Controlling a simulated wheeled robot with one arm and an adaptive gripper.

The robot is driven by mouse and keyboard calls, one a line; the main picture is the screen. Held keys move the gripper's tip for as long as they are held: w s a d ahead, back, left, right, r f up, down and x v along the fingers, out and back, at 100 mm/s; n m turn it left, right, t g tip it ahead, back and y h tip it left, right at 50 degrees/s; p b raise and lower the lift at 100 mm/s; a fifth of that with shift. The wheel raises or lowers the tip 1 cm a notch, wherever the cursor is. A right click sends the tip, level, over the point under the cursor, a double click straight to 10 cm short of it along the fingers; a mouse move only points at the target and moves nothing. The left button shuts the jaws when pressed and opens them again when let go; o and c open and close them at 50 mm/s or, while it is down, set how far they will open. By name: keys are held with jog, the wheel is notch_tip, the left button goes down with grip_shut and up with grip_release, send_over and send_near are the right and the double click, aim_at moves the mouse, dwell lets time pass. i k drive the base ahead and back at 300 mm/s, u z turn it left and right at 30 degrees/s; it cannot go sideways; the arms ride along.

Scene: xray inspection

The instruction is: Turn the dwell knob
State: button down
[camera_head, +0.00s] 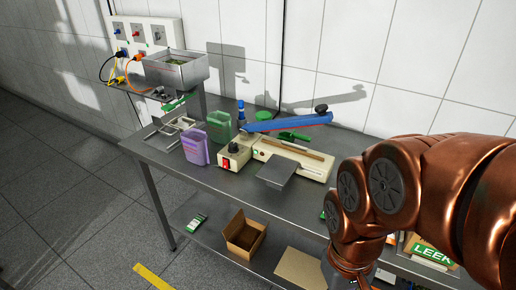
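A beige sealer (300,158) with a raised blue lever arm (290,122) stands on the metal table. A small black knob (234,148) sits on top of the control box at the sealer's left end; I take it for the dwell knob. A red switch (227,163) is on the box's front face, below the knob. I cannot read any setting on the knob. My copper-coloured arm reaches in from the right, its lower end well to the right of and below the knob. The fingers of my gripper do not show; they are beyond the bottom edge or hidden by the arm.
A purple container (196,147) and a green jug (219,126) stand left of the sealer. A grey plate (275,172) juts out in front. A metal tray (176,68) and wall sockets (148,35) are at back left. An open cardboard box (244,235) is on the lower shelf.

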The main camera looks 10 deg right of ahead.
aim_at(233, 146)
jog(key=k, duration=1.3)
jog(key=u, duration=0.45)
jog(key=i, duration=0.6)
jog(key=u, duration=0.45)
jog(key=i, duration=0.95)
jog(key=z, duration=0.2)
